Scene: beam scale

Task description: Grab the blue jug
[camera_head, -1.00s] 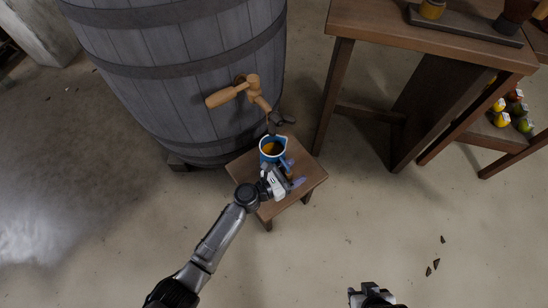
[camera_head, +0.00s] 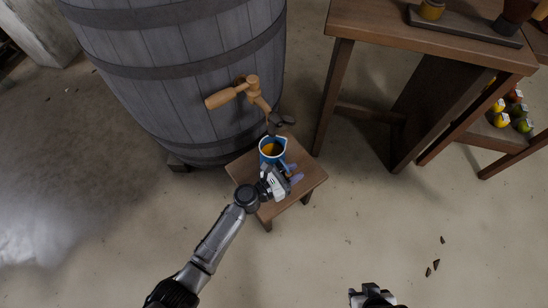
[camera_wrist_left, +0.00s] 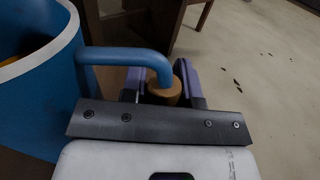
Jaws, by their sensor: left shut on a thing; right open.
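The blue jug (camera_head: 265,158) has a white rim and amber liquid inside. It stands upright on a small wooden stool (camera_head: 245,165) under the barrel's tap. In the left wrist view the jug (camera_wrist_left: 35,105) fills the left side, and its blue handle reaches across to my left gripper (camera_wrist_left: 165,82). The fingers are closed around the handle's outer part, where a tan rounded piece shows between them. In the head view my left gripper (camera_head: 293,173) is at the jug's lower right. My right gripper (camera_head: 370,294) is open at the bottom edge, away from the jug.
A large grey barrel (camera_head: 170,80) with a wooden tap (camera_head: 233,93) stands behind the stool, its spout close above the jug. A wooden table (camera_head: 430,35) stands at the right. Small dark fragments (camera_head: 432,266) lie on the otherwise clear floor at the right.

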